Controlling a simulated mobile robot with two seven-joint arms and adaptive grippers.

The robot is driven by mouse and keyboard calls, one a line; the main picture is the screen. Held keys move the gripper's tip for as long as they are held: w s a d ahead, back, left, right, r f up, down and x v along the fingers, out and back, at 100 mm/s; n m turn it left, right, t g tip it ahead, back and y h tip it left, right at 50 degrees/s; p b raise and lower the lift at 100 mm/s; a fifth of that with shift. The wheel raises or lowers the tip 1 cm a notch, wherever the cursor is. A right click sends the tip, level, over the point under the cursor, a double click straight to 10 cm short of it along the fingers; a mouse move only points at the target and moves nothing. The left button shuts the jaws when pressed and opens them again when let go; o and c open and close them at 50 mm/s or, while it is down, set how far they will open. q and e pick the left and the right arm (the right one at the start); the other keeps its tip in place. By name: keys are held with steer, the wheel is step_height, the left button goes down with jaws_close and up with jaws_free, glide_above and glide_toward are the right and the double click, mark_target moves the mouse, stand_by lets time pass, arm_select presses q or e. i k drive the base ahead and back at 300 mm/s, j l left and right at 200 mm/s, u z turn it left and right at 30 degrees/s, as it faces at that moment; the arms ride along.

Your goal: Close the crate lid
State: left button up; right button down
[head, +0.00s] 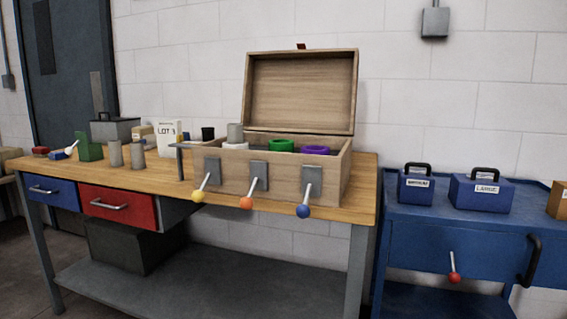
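A wooden crate (328,182) stands on the right half of the wooden workbench. Its lid (301,90) is open, standing upright and tilted slightly back toward the wall, with a small red-brown tab (301,46) on its top edge. Inside the crate show a green ring (281,146), a purple ring (316,150), a white round piece (235,146) and a grey cylinder (235,132). The crate's front has three grey plates with levers ending in a yellow knob (198,196), an orange knob (246,203) and a blue knob (303,211). Neither gripper is in view.
The workbench (362,190) holds a LOT 3 box (169,137), grey cylinders (138,154), a green block (90,145) and a grey toolbox (114,129) left of the crate. A blue cabinet (420,211) with blue labelled boxes (481,194) stands at the right, beyond a narrow gap.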

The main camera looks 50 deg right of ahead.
mark_target(302, 90)
steer(key=z, duration=1.4)
steer(key=i+l+u, duration=0.1)
steer(key=l+u, duration=0.65)
steer(key=u, duration=0.15)
steer(key=l+u, duration=0.25)
steer(key=l, duration=0.9)
